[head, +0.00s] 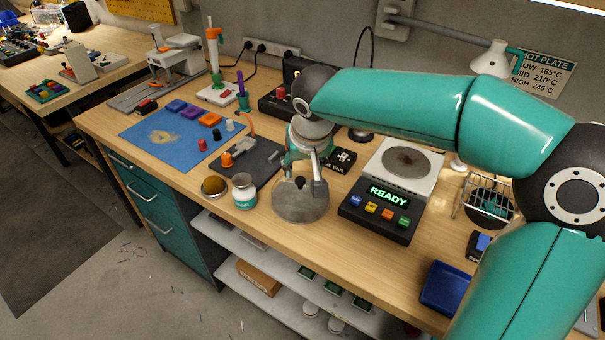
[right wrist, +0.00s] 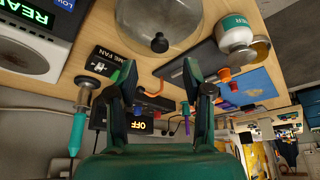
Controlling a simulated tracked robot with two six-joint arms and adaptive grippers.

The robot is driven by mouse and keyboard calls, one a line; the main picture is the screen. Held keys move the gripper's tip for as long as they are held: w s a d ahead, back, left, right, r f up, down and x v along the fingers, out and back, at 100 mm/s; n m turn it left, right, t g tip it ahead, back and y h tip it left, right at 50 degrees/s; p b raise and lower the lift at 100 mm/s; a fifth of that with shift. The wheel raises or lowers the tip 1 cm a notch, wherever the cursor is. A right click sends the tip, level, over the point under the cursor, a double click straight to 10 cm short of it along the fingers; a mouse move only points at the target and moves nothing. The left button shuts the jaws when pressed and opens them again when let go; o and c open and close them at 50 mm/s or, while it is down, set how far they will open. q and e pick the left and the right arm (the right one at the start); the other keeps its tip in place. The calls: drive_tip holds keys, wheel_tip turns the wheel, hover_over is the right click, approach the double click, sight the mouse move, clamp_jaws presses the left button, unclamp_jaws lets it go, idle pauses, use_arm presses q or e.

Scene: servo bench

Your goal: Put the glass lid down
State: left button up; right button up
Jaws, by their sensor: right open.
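The glass lid (head: 298,208) is a clear round disc with a dark knob, lying flat on the wooden bench near its front edge. In the right wrist view the lid (right wrist: 140,20) and its knob (right wrist: 160,42) show at the top. My right gripper (head: 304,172) is over the far side of the lid in the head view. In the right wrist view its two fingers (right wrist: 165,85) are apart with nothing between them, and the lid is clear of them. My left gripper is not in view.
A white jar (head: 244,192) and a small round brass-coloured pot (head: 213,186) stand left of the lid. The hot plate (head: 376,212), reading READY, is to the right. The fume fan box (head: 342,160) is behind. A dark mat (head: 245,164) with tools lies behind left.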

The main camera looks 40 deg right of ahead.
drive_tip(key=v, duration=0.5)
drive_tip(key=shift+s+r, duration=0.1)
drive_tip(key=shift+r, duration=0.05)
